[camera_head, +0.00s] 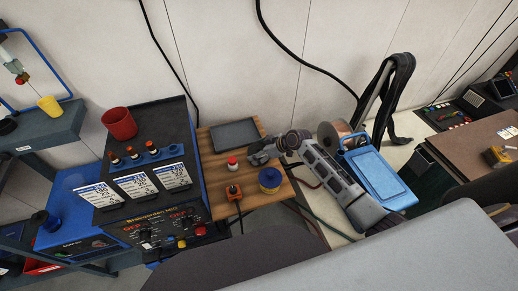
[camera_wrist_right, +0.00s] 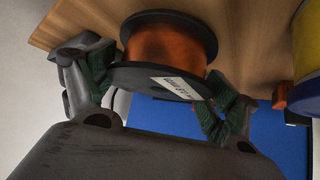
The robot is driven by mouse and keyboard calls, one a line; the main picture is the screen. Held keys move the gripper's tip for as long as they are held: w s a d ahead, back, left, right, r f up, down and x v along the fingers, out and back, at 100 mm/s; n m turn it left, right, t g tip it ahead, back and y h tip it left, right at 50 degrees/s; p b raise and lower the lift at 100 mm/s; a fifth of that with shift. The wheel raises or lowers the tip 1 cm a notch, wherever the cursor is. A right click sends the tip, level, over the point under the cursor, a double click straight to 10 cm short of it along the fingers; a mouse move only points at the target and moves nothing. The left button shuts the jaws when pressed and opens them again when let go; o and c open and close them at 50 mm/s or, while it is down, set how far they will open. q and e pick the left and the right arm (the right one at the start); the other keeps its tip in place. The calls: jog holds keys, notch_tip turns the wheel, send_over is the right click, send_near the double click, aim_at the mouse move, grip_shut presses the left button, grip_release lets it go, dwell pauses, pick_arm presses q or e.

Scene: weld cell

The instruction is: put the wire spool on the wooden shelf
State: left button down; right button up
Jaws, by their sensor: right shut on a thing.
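The wire spool (camera_wrist_right: 165,48) has copper-orange wire, black flanges and a white label on the near flange. In the right wrist view it sits between the two green-padded fingers of my right gripper (camera_wrist_right: 156,92), which is shut on it. In the head view my right gripper (camera_head: 260,152) reaches leftward over the wooden shelf (camera_head: 215,208); the spool is hard to make out there. The wood (camera_wrist_right: 95,22) lies behind the spool in the wrist view; whether they touch I cannot tell. My left gripper is not in view.
On the shelf are a dark tray (camera_head: 235,133), a red-and-white button-like item (camera_head: 232,162), an orange box (camera_head: 234,191) and a blue-and-yellow spool (camera_head: 270,180). A welding power unit (camera_head: 160,225) adjoins its left side. A little bare wood shows at the front.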

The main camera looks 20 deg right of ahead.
jog(key=shift+f, duration=0.4)
jog(key=shift+f, duration=0.1)
jog(key=o, duration=1.7)
jog(key=shift+f, duration=0.15)
jog(key=shift+s, duration=0.1)
jog(key=v, duration=1.2)
